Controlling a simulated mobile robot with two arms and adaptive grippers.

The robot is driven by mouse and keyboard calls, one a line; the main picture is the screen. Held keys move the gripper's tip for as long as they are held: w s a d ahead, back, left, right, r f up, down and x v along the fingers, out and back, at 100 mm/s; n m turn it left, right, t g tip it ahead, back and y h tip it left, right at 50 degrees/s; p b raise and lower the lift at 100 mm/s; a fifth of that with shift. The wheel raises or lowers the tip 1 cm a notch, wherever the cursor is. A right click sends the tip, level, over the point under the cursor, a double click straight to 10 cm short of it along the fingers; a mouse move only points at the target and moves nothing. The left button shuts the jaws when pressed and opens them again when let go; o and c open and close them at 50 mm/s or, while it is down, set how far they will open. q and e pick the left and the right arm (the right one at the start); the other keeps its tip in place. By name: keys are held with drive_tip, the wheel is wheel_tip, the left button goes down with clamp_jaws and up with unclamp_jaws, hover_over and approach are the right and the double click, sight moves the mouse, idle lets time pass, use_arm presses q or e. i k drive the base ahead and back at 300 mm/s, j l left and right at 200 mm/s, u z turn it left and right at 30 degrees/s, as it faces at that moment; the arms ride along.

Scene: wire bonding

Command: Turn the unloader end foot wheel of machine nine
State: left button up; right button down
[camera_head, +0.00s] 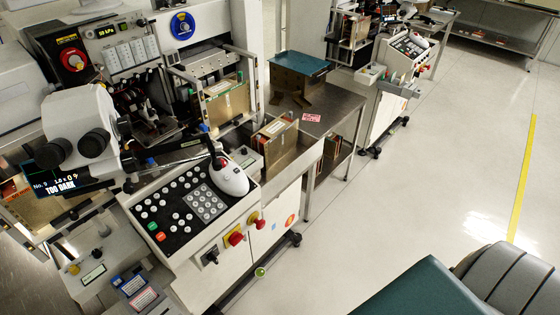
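Machine nine (225,250) stands at the left and centre. Its small screen (60,183) reads "No.9" and "TOO DARK". A black foot or caster (295,239) shows at floor level by the right end of its cabinet. A small round yellow-green part (260,272) sits low at the front of its base rail. I cannot tell from this view which of these is the unloader end foot wheel. Neither of my grippers is in view.
A metal side table (335,108) stands right of the machine, with a second machine (385,95) beyond. A teal pad (425,290) and a grey ribbed object (510,280) fill the lower right corner. The pale floor (400,205) between is clear. A yellow line (522,175) runs along it.

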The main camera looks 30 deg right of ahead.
sight(296, 237)
drive_tip(key=k+l, duration=0.1)
drive_tip(key=l, duration=2.35)
